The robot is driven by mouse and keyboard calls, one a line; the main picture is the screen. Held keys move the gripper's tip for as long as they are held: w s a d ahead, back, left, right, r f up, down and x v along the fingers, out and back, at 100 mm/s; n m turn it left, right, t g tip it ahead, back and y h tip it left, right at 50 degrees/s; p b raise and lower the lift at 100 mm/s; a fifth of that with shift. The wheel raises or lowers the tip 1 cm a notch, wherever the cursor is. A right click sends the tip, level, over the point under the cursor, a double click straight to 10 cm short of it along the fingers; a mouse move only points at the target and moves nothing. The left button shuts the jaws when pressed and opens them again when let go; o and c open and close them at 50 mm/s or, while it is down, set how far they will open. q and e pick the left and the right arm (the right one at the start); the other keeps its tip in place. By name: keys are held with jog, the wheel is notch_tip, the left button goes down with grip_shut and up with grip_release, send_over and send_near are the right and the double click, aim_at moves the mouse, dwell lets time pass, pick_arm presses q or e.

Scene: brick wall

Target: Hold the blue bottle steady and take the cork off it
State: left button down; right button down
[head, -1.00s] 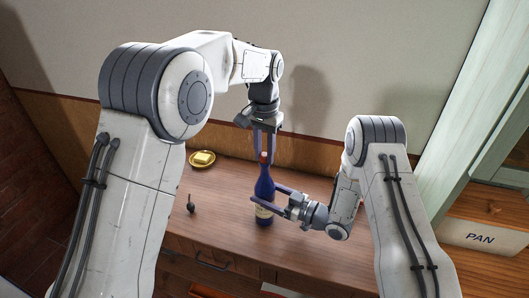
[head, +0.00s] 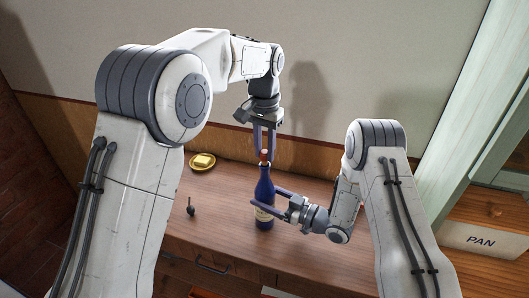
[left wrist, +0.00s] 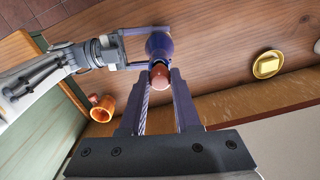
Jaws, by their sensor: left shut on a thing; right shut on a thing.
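The blue bottle (head: 265,191), with a pale label, stands upright on the wooden table. My right gripper (head: 263,197) is shut on its body from the right. My left gripper (head: 264,154) points down above the bottle and is shut on the reddish cork (head: 264,156) at the neck. In the left wrist view the cork (left wrist: 161,82) sits between the two left fingertips, in line with the bottle (left wrist: 158,45). Whether the cork is still seated in the neck or just clear of it I cannot tell.
A yellow plate with butter (head: 202,161) lies at the back left of the table. A small dark object (head: 191,208) stands left of the bottle. An orange pot (left wrist: 103,110) shows in the left wrist view.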

aim_at(265, 151)
pick_arm(q)
jog(key=shift+r, duration=0.15)
jog(key=shift+r, duration=2)
pick_arm(e)
grip_release()
pick_arm(q)
jog(key=shift+f, duration=0.1)
pick_arm(e)
jog(key=shift+d, duration=0.15)
